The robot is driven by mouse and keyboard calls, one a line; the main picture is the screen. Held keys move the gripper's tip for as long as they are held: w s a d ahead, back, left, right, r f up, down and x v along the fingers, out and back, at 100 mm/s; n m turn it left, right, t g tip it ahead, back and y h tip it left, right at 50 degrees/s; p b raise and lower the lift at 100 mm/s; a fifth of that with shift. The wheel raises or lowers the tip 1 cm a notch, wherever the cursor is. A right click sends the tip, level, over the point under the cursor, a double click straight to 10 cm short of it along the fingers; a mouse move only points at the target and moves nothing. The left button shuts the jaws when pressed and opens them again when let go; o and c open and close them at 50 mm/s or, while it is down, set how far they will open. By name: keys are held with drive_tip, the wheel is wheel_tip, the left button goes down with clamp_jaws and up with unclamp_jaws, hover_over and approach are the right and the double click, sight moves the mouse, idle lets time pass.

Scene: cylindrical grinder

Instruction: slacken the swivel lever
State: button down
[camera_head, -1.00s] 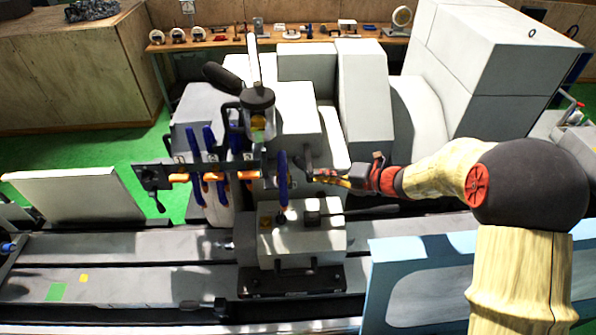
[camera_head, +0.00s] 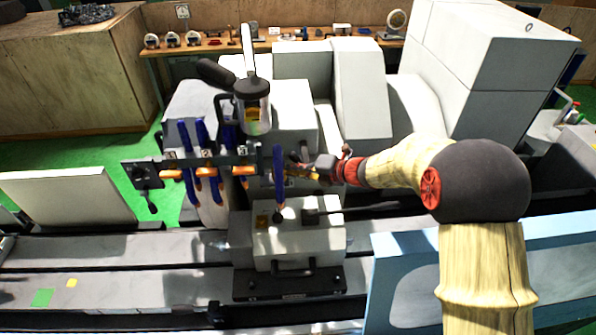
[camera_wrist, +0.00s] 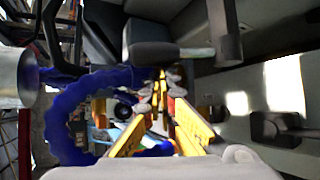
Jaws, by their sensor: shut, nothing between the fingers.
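My gripper (camera_head: 303,168) reaches in from the right beside the hanging blue hose (camera_head: 279,178), in front of the machine. In the wrist view its yellow fingers (camera_wrist: 161,88) meet at the tips, shut and empty. Just beyond the tips is a dark lever-like part (camera_wrist: 165,50) with a light rod and an upright dark grip (camera_wrist: 225,30). It may be the swivel lever, but I cannot tell for sure. I cannot tell whether the fingers touch it. The blue hose (camera_wrist: 65,115) curves close to the left of the fingers.
A grey block (camera_head: 300,240) with a long dark bar (camera_head: 370,210) stands on the machine bed below my gripper. More blue hoses with orange ends (camera_head: 205,165) hang to the left. A clear cup (camera_head: 252,108) stands above them. A light-blue panel (camera_head: 400,270) is at front right.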

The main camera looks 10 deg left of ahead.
sight(297, 157)
drive_tip(key=shift+r, duration=0.1)
idle(0.3)
drive_tip(key=shift+d+r+y, duration=0.1)
drive_tip(key=shift+d+y, duration=0.1)
drive_tip(key=shift+y, duration=0.1)
drive_tip(key=shift+w+d+r+m, duration=0.1)
drive_tip(key=shift+d+m, duration=0.05)
drive_tip(key=shift+m, duration=0.15)
drive_tip(key=d+m+y, duration=0.1)
drive_tip(key=y, duration=0.1)
drive_tip(key=d+m+t+y+b, duration=0.1)
drive_tip(key=d+y, duration=0.1)
drive_tip(key=w+d+r+m+y, duration=0.1)
drive_tip(key=y, duration=0.1)
drive_tip(key=shift+d+b, duration=0.2)
drive_tip(key=shift+b, duration=0.1)
drive_tip(key=shift+w+d+f+p, duration=0.1)
drive_tip(key=shift+w+d+p, duration=0.15)
drive_tip(key=shift+d, duration=0.45)
drive_tip(key=shift+w+d+f+p, duration=0.15)
drive_tip(key=shift+d+p, duration=0.15)
drive_tip(key=shift+d, duration=0.35)
drive_tip(key=shift+d+t, duration=0.1)
drive_tip(key=shift+t, duration=0.3)
